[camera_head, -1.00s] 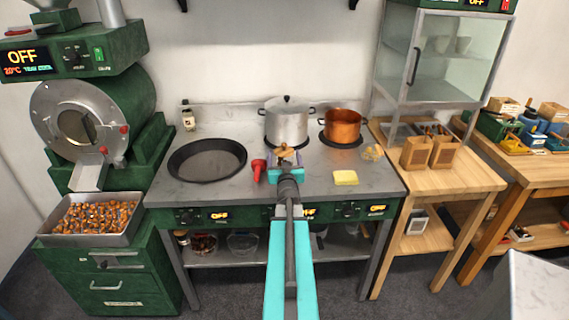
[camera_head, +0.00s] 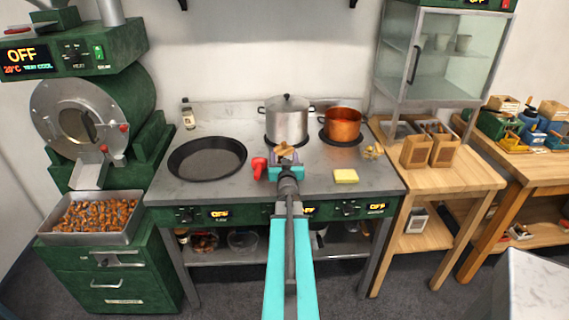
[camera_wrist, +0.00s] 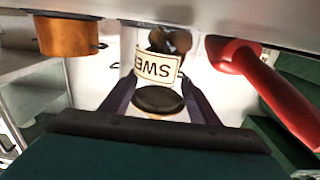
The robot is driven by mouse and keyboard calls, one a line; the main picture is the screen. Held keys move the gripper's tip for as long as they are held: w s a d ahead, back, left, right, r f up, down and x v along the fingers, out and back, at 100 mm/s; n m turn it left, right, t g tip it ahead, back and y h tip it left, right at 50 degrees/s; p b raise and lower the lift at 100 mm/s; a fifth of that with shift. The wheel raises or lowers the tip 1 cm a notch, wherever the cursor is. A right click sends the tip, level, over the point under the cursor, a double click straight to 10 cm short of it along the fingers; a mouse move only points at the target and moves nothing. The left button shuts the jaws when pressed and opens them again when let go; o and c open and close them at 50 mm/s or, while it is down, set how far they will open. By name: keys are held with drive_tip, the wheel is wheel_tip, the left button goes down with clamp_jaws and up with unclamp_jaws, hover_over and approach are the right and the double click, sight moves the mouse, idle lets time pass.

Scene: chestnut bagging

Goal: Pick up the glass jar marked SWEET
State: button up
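The glass jar marked SWEET (camera_wrist: 157,68) stands upright on the stove top. It appears upside down in the wrist view, with a dark round lid, part of its pale label reading "SWE", and brown chestnuts inside. In the head view, my gripper (camera_head: 287,165) reaches over the front of the stove and hides most of the jar; a brownish bit (camera_head: 285,149) shows just beyond it. In the wrist view, the fingers of my gripper (camera_wrist: 160,82) are open, one on each side of the jar near its lid. I cannot tell whether they touch the glass.
A steel pot (camera_head: 287,121) and a copper pot (camera_head: 342,125) stand behind. A black pan (camera_head: 207,158) is on the left of the stove.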

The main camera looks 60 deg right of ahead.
sight(285, 146)
drive_tip(key=shift+c, duration=1)
drive_tip(key=shift+r, duration=0.15)
drive_tip(key=shift+r, duration=0.6)
drive_tip(key=shift+s+a+r, duration=0.1)
drive_tip(key=shift+s+r, duration=0.05)
drive_tip(key=shift+r, duration=0.45)
drive_tip(key=shift+s+a+r, duration=0.1)
drive_tip(key=shift+s+r, duration=0.05)
drive_tip(key=shift+r, duration=0.45)
drive_tip(key=s+a+r+p, duration=0.1)
drive_tip(key=s+a+p, duration=0.3)
drive_tip(key=s+p, duration=1)
drive_tip(key=shift+s+a, duration=0.15)
drive_tip(key=shift+s, duration=0.05)
drive_tip(key=shift+s, duration=0.1)
